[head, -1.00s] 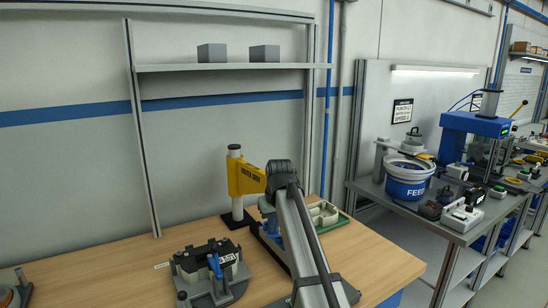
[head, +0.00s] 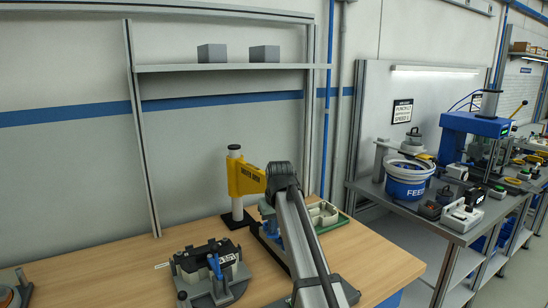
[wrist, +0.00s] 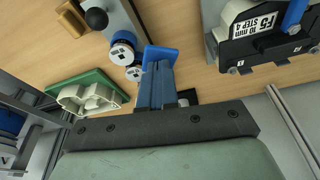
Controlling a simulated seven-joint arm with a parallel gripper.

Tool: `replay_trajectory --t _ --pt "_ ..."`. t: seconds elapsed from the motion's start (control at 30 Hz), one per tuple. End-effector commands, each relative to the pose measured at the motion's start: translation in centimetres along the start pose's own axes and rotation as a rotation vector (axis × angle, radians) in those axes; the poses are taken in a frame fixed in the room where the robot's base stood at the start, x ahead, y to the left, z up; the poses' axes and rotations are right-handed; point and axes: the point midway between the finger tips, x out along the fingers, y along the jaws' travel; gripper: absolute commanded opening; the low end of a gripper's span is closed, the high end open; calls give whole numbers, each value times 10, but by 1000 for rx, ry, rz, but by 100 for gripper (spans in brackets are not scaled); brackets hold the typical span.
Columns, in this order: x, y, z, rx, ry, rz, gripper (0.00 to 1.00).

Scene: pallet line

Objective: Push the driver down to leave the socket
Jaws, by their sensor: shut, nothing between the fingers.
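In the wrist view my gripper (wrist: 155,88) points away from the camera, its two blue fingers together with nothing seen between them. A bright blue piece (wrist: 161,52) shows right at the fingertips; I cannot tell whether they touch it.
A black fixture (head: 208,261) with a blue lever sits on the wooden bench (head: 110,272), left of my arm. A green tray (wrist: 83,84) with a pale moulded part lies left of my fingers in the wrist view. A black knob (wrist: 97,18) stands beyond it.

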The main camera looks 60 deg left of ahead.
Motion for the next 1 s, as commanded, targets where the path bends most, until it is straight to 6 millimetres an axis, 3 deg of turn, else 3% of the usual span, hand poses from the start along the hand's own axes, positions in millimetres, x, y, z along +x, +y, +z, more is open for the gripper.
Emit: replay_trajectory --t 0.57,1.0 --pt "-2 0 2 0 -9 -1 0" --pt "-22 0 -5 0 -5 -1 0"
